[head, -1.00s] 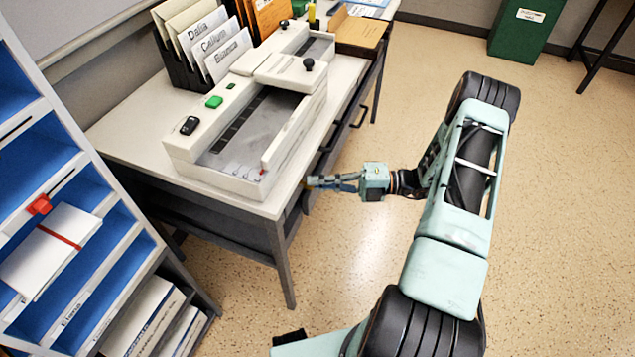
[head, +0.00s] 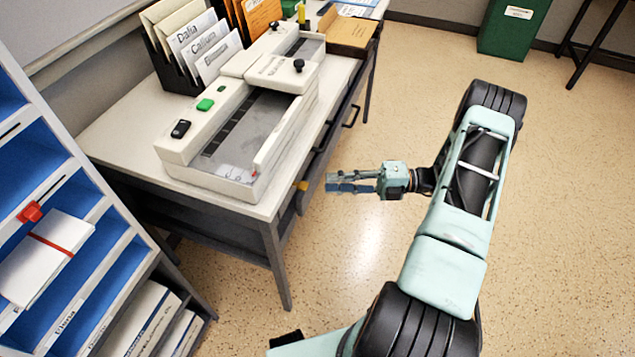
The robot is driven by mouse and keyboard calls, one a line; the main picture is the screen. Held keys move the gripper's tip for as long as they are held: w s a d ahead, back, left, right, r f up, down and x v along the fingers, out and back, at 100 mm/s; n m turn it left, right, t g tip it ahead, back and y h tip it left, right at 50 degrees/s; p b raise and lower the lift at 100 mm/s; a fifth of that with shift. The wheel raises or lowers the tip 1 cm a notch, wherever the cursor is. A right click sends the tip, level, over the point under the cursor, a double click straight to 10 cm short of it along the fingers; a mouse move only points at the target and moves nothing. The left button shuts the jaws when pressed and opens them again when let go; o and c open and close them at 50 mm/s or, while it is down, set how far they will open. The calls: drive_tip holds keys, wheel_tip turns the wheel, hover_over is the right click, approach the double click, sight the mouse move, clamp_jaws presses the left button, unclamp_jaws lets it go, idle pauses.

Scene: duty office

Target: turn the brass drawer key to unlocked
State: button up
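The brass drawer key (head: 302,185) shows as a small yellow spot on the desk's drawer front, just below the tabletop's near right corner. It is too small to tell which way it is turned. My gripper (head: 330,182) is to the right of the key, pointing left at it. Clear space separates the fingertips from the key. The two fingers lie roughly parallel with a narrow gap between them, and nothing is held.
The desk (head: 120,135) carries a white-and-grey machine (head: 215,150) and a rack of labelled folders (head: 200,50). A blue-lined shelf unit (head: 85,255) stands at left. A green bin (head: 510,30) is far off.

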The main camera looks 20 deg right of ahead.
drive_tip(key=v, duration=0.5)
drive_tip(key=shift+d, duration=0.2)
